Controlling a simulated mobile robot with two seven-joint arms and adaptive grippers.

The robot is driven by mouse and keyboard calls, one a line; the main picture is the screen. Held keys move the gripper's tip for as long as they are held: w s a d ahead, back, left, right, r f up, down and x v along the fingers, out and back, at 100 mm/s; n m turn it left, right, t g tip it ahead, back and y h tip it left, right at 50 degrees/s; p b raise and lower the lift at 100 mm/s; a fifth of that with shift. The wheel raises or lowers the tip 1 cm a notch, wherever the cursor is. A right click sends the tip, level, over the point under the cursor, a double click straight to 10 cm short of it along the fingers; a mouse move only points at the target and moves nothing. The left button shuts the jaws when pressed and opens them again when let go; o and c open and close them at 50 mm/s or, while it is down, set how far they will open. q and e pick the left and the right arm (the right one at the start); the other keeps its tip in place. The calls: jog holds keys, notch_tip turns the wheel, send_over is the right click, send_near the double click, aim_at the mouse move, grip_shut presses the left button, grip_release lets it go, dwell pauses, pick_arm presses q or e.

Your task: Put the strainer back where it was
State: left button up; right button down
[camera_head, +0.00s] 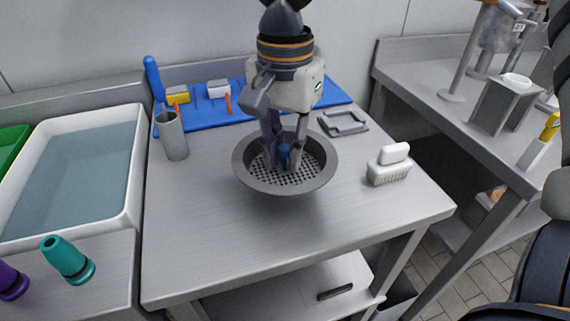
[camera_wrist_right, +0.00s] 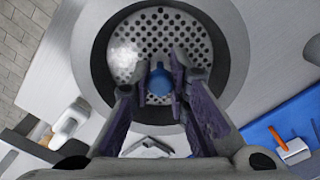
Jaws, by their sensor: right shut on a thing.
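The strainer (camera_head: 250,176) is a round grey metal bowl with a perforated bottom and a blue knob (camera_head: 284,152) in its middle. It is over the middle of the steel table in the head view; I cannot tell whether it touches the table. My right gripper (camera_head: 283,160) comes down from above and is shut on the blue knob. In the right wrist view the strainer (camera_wrist_right: 238,60) fills the upper middle, with the fingers (camera_wrist_right: 160,88) on either side of the knob. My left gripper is not in view.
A white basin of water (camera_head: 75,165) stands at the left, with teal (camera_head: 68,260) and purple cones (camera_head: 12,281) in front. A grey cup (camera_head: 172,135), a blue mat (camera_head: 205,118), a grey frame (camera_head: 343,123) and a white brush (camera_head: 388,168) surround the strainer. The table's front is clear.

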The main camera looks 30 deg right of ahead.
aim_at(285, 168)
jog(key=f, duration=0.2)
jog(key=w+f, duration=0.1)
jog(key=f, duration=0.1)
jog(key=shift+d, duration=0.25)
jog(key=shift+s+f, duration=0.1)
jog(key=shift+f, duration=0.1)
jog(key=c, duration=1.5)
grip_release()
jog(key=shift+c, duration=0.2)
notch_tip(285, 168, up, 12)
jog(key=shift+r, duration=0.15)
